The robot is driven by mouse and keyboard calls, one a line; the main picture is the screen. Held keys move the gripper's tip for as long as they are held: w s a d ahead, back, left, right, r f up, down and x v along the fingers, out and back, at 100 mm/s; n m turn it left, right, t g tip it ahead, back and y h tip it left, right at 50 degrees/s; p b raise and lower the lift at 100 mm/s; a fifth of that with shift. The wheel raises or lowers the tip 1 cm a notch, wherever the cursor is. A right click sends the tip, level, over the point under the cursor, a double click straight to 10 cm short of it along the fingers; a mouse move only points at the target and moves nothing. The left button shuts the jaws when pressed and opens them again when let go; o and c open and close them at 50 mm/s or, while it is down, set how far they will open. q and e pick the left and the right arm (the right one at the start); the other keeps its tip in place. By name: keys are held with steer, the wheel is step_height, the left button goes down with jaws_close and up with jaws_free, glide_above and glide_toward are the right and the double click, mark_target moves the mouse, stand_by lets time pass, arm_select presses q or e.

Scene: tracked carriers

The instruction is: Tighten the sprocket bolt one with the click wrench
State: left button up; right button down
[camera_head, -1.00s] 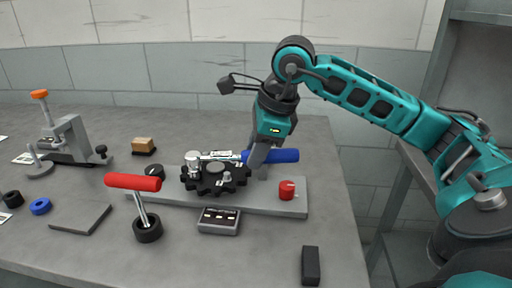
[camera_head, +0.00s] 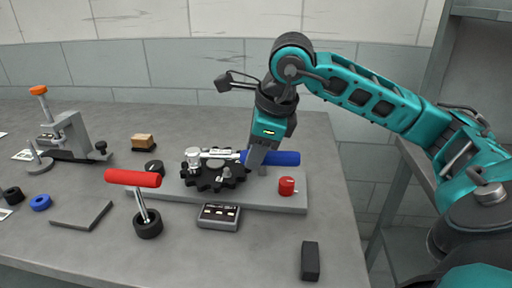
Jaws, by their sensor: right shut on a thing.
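The black sprocket (camera_head: 214,181) lies on a grey base plate (camera_head: 270,204) on the table. The click wrench (camera_head: 278,158) has a blue handle and a pale shaft. It lies level above the sprocket, with its silver head (camera_head: 194,158) over a bolt at the sprocket's left side. Another bolt (camera_head: 226,174) shows at the sprocket's front right. My right gripper (camera_head: 257,160) points down and is shut on the click wrench near the handle's left end. The bolt under the wrench head is hidden. My left gripper is not in view.
A red-handled tool (camera_head: 133,178) stands in a black ring in front. A red knob (camera_head: 287,186) is on the plate's right end. A small grey box (camera_head: 219,216) with a display, a black block (camera_head: 310,261) and a grey clamp stand (camera_head: 72,137) are nearby. The front right table is mostly clear.

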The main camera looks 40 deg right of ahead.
steer(key=shift+s+a+m, duration=0.25)
steer(key=shift+a+m, duration=0.05)
steer(key=shift+m, duration=0.1)
steer(key=shift+s+a+m+h+p, duration=0.3)
steer(key=shift+s+a+m, duration=0.05)
steer(key=shift+a+m, duration=0.15)
steer(key=shift+s+a+m, duration=0.3)
steer(key=shift+a+m, duration=0.2)
steer(key=shift+m, duration=0.1)
steer(key=shift+w+d+n, duration=0.15)
steer(key=shift+d+n, duration=0.1)
steer(key=shift+n, duration=0.05)
